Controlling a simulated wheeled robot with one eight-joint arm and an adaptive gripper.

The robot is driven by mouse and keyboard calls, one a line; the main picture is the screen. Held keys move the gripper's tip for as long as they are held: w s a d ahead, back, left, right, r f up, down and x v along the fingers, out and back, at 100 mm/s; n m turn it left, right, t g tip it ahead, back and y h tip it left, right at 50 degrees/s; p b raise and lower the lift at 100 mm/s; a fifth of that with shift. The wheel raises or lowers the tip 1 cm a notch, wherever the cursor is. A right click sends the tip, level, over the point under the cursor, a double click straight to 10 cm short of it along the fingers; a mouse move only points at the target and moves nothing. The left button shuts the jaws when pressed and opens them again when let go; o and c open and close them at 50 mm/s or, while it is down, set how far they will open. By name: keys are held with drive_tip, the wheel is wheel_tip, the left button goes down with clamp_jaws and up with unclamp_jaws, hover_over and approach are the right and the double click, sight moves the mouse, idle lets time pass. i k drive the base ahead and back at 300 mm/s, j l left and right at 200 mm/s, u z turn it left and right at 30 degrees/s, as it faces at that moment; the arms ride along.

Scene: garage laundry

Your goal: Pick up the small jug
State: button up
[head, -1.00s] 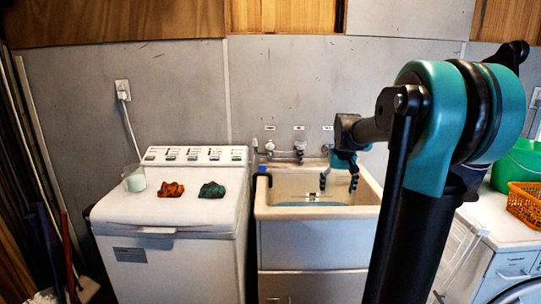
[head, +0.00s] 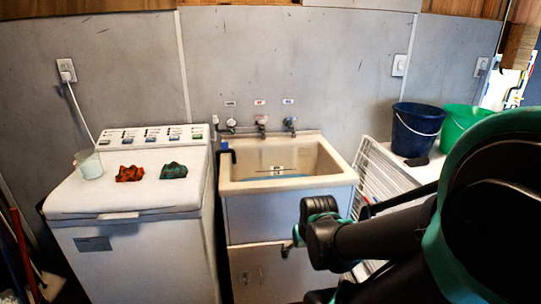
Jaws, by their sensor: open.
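A small whitish, see-through jug (head: 89,164) stands upright at the back left of the white washing machine's lid (head: 128,196). Its handle is hard to make out. My gripper (head: 291,246) is low in front of the sink cabinet, well to the right of the jug and apart from it. It is open and nothing shows in it. My own arm partly hides the fingers.
A red-orange cloth-like item (head: 130,174) and a dark green one (head: 174,171) lie right of the jug. The sink (head: 340,178) stands beside the washer. Blue (head: 416,130) and green (head: 462,122) buckets and a white rack (head: 378,185) are at right.

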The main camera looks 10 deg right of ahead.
sight(89, 161)
drive_tip(key=u, duration=1.3)
